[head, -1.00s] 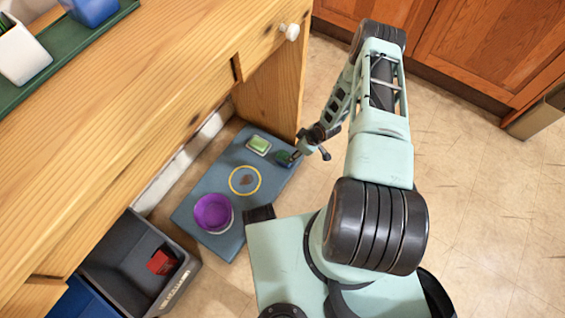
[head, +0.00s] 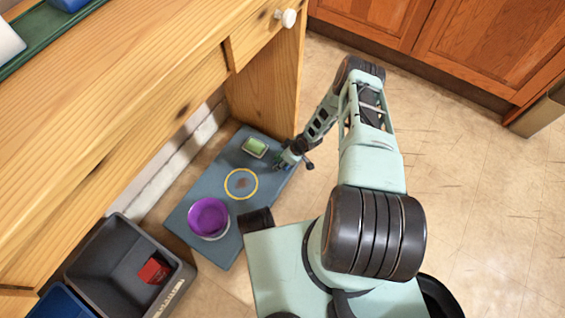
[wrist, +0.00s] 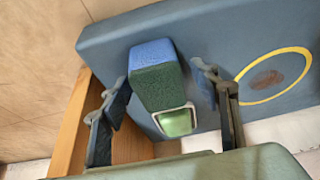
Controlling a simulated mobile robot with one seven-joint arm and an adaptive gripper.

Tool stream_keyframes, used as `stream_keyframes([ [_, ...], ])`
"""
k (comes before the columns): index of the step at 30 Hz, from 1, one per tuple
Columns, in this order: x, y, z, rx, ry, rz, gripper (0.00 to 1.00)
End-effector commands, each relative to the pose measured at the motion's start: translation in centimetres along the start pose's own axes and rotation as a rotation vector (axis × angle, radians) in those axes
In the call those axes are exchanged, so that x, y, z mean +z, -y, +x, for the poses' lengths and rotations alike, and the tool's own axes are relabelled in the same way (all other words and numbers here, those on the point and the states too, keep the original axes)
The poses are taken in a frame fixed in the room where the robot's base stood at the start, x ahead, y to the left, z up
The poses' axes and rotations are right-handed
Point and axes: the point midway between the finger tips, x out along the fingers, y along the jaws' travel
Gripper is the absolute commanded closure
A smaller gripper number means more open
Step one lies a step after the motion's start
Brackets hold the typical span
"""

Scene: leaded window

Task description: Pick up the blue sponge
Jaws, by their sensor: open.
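The blue sponge (wrist: 152,54) has a dark green side and is on the blue-grey mat. In the wrist view it lies between the two fingers of my gripper (wrist: 160,77), with a narrow gap visible on each side. My gripper is open and holds nothing. In the head view my gripper (head: 288,161) is low over the mat's right edge, and the sponge is mostly hidden there. How far the fingertips are above the mat is hard to tell.
The mat (head: 190,190) also bears a green bar in a pale dish (head: 255,147), a yellow ring around a brown stain (head: 241,184) and a purple bowl (head: 208,216). A wooden desk (head: 120,90) overhangs the left; a grey crate (head: 100,262) holds something red. Floor at right is clear.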

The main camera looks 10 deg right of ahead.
Motion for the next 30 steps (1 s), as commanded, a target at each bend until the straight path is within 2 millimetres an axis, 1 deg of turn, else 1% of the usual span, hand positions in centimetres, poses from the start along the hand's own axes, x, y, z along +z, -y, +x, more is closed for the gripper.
stream_keyframes([
  [7,-0.05,-0.03,0.08,0.000,0.000,-0.001,0.45],
  [12,-0.04,-0.03,0.07,0.000,0.000,-0.001,0.63],
  [15,-0.03,-0.03,0.07,0.000,0.000,-0.001,0.72],
  [26,-0.05,-0.04,0.03,0.000,0.000,-0.001,0.73],
  [30,-0.41,-0.08,-0.32,0.001,0.000,-0.001,0.73],
])
